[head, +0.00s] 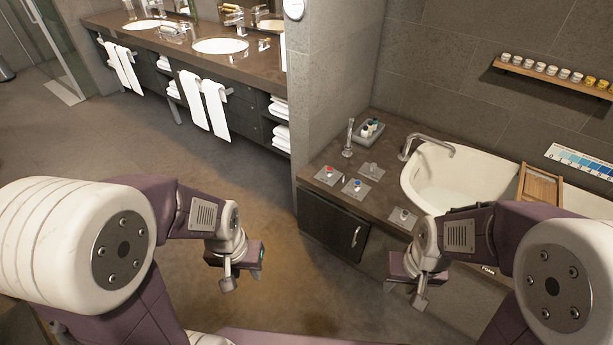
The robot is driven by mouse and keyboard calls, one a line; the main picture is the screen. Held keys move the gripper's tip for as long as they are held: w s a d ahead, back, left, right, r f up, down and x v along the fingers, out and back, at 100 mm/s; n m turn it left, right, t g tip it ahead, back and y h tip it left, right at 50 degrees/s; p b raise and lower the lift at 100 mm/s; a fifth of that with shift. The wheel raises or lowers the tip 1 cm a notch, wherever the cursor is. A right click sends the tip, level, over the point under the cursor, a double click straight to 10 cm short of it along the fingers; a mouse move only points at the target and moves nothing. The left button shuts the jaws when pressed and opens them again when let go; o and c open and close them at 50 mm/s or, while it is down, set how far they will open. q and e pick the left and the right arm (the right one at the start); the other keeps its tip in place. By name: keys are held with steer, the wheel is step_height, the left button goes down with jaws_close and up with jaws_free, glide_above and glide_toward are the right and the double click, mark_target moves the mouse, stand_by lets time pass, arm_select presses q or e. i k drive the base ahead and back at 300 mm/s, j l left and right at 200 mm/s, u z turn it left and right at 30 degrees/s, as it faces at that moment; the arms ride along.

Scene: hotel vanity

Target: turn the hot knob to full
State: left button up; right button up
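A knob with a red top (328,171) sits on a square plate on the brown stone ledge beside the bathtub, at its left front. A knob with a blue top (357,185) is on a plate to its right. A lever-like control (371,168) is behind them, and another small knob (403,214) is at the ledge's right front. My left gripper (227,284) hangs low over the floor, left of the ledge and apart from the knobs. My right gripper (419,301) hangs in front of the tub, below the knobs. Neither visibly holds anything; finger gaps are unclear.
The white bathtub (445,180) has a tall spout (425,142) and a wooden rack (540,186). A hand shower (348,139) and a tray of bottles (368,131) stand behind the knobs. A numbered blue strip (581,161) is on the wall. Open floor lies left of the ledge.

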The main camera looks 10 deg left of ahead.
mark_target(328, 170)
steer(key=i+l+u, duration=0.2)
steer(key=i+u, duration=0.2)
steer(key=i+l+u, duration=0.85)
steer(key=i+l, duration=0.05)
steer(key=i, duration=0.05)
